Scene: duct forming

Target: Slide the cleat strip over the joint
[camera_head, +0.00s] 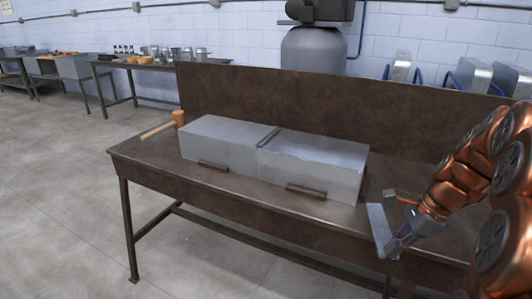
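Two grey sheet-metal duct sections, the left one (217,139) and the right one (315,160), lie end to end on the brown workbench. Their joint (267,138) shows as a raised, darker seam across the top and down the front. My gripper (392,238) is at the right, in front of the bench's right part and well apart from the joint. A pale flat strip (377,229), which looks like the cleat strip, stands at its fingertips, and the gripper appears shut on it. The exact finger contact is too small to see clearly.
Two brown bars (212,166) (305,191) lie along the ducts' front. A wooden mallet (178,119) lies left of them. The bench's tall back panel (330,104) rises behind.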

